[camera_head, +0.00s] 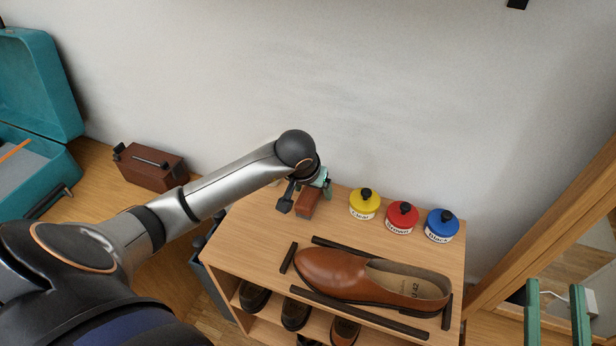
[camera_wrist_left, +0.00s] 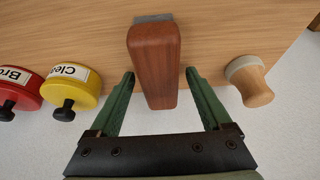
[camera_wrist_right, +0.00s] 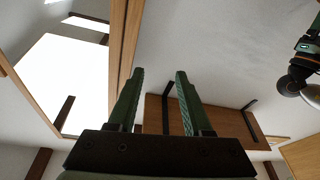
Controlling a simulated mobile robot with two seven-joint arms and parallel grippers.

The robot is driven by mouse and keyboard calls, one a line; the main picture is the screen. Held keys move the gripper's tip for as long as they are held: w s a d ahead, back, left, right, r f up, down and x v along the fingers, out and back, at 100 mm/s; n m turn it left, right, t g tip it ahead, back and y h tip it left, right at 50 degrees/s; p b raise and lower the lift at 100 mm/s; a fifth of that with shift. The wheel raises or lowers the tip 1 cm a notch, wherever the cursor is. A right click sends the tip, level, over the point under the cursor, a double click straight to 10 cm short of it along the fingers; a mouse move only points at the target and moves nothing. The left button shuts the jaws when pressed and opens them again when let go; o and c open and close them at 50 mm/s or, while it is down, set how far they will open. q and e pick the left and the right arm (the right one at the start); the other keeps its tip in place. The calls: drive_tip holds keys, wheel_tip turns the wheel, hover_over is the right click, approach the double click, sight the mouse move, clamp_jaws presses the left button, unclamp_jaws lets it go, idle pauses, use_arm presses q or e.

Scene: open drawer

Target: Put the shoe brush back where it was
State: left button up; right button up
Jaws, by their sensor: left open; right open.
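The shoe brush (camera_head: 307,204), a reddish-brown wooden block, is at the back left of the shoe rack's top. The left wrist view shows the brush (camera_wrist_left: 155,60) with a grey strip at its far end. My left gripper (camera_wrist_left: 160,74) is open, with one finger on each side of the brush and visible gaps to it. In the head view my left gripper (camera_head: 303,190) is over the brush and partly hidden by my wrist. Whether the brush rests on the rack top is hard to tell. My right gripper (camera_head: 555,284) is open and empty at the lower right, beside the mirror.
Yellow (camera_head: 364,205), red (camera_head: 402,218) and blue (camera_head: 442,225) polish tins stand right of the brush. A brown shoe (camera_head: 330,272) lies among dark strips in front. A round wooden-handled dauber (camera_wrist_left: 249,80) stands beside the brush. A wood-framed mirror (camera_head: 560,225) is at right.

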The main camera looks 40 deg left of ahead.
sight(308, 195)
use_arm(q)
drive_tip(key=p+v, duration=0.1)
drive_tip(key=v, duration=0.5)
drive_tip(key=shift+r, duration=0.2)
drive_tip(key=p+v, duration=0.1)
drive_tip(key=v, duration=0.4)
drive_tip(key=shift+s+d+r, duration=0.1)
drive_tip(key=shift+s+r, duration=0.1)
drive_tip(key=shift+r, duration=0.1)
use_arm(e)
wheel_tip(308, 195, down, 16)
drive_tip(key=s+m+g+h, duration=0.2)
drive_tip(key=g+h, duration=0.1)
drive_tip(key=g, duration=0.3)
drive_tip(key=shift+d+f+m+g, duration=0.25)
drive_tip(key=shift+d+m+g, duration=0.05)
drive_tip(key=shift+m+g, duration=0.1)
